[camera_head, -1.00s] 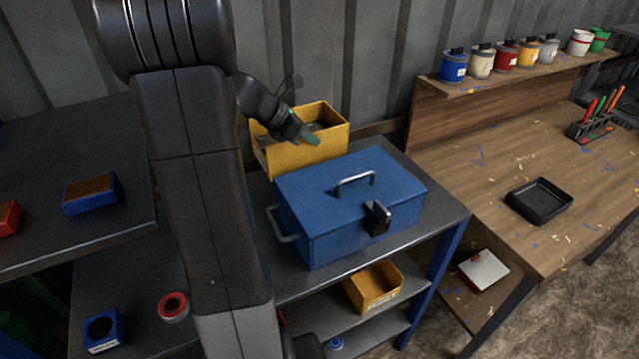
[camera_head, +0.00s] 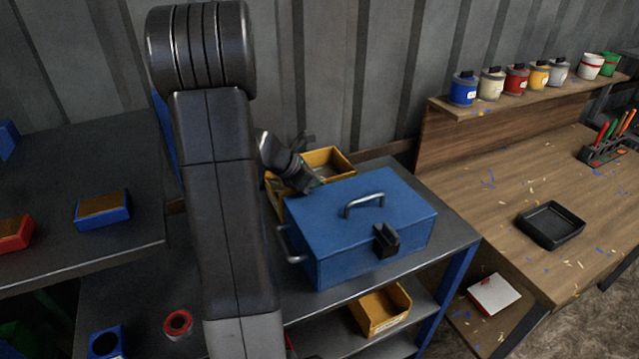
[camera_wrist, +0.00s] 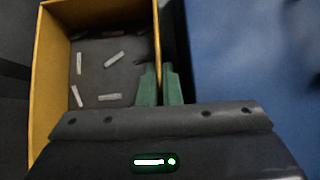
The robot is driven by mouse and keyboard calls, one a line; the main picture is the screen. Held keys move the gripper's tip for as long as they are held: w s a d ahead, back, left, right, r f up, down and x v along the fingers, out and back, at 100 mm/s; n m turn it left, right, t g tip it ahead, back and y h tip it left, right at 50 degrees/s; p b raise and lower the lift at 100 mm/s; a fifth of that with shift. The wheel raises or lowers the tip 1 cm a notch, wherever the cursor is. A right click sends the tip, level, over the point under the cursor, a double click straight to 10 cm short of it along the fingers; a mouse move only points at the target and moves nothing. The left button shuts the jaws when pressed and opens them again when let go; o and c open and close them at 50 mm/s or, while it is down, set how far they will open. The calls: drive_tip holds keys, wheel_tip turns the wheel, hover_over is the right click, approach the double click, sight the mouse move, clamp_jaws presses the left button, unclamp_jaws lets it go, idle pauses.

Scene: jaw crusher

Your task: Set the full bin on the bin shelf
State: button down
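The full bin is a yellow open bin behind the blue toolbox (camera_head: 360,228) in the head view, its rim (camera_head: 330,152) showing above the box. In the wrist view the bin (camera_wrist: 42,80) holds several pale sticks on its dark floor. My gripper (camera_head: 316,184) is at the bin's right wall. In the wrist view its green fingers (camera_wrist: 160,72) stand close on either side of that wall and appear shut on it. The bin's underside is hidden, so I cannot tell whether it touches the surface below.
The blue toolbox stands close beside the bin on the grey rack top (camera_head: 440,232). Another yellow bin (camera_head: 380,312) is on a lower shelf. A wooden bench (camera_head: 500,185) with a black tray (camera_head: 550,224) is at right. A corrugated wall (camera_head: 340,80) closes the back.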

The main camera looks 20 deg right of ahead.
drive_tip(key=shift+f, duration=0.1)
drive_tip(key=c, duration=1.9)
unclamp_jaws()
